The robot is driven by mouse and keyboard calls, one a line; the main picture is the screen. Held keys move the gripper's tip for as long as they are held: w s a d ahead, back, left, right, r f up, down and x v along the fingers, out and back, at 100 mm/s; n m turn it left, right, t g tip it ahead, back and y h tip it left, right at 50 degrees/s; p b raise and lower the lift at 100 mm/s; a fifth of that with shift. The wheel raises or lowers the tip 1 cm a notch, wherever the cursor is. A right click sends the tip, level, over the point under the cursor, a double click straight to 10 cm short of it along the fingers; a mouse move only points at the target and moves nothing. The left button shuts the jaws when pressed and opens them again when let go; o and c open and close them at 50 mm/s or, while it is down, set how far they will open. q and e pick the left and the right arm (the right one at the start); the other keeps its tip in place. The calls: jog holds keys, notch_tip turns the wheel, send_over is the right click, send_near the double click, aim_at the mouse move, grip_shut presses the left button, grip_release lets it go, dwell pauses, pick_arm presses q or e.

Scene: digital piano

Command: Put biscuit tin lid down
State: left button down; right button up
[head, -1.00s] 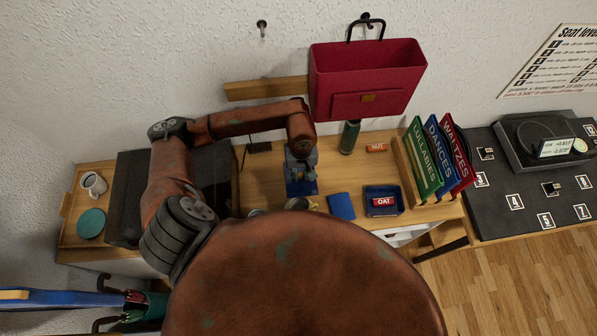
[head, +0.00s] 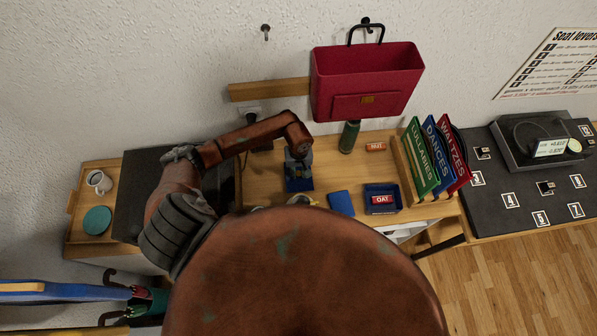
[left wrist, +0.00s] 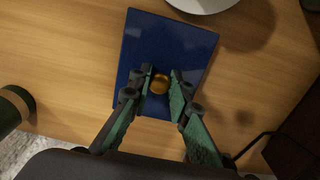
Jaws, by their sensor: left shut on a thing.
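The biscuit tin lid is a flat blue square with a small gold knob; it shows in the left wrist view (left wrist: 165,45) and in the head view (head: 299,185). My left gripper (left wrist: 160,82) is shut on the gold knob, one finger on each side, and it also shows in the head view (head: 298,168). The lid is over the wooden desk top; I cannot tell whether it touches it. The open blue tin (head: 368,207) stands to the right with a red OAT packet (head: 382,199) in it. My right gripper is not in view.
A flat blue item (head: 341,203) lies between the lid and the tin. A green bottle (head: 348,137) and a NUT packet (head: 375,147) stand behind. Upright books (head: 437,157) are to the right. A pale bowl (left wrist: 203,3) is near the lid's front edge.

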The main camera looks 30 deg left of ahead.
pick_arm(q)
jog(key=shift+w+a+f, duration=0.15)
jog(key=shift+f, duration=0.25)
jog(key=c, duration=2.3)
grip_release()
jog(key=shift+f, duration=0.1)
jog(key=o, duration=0.5)
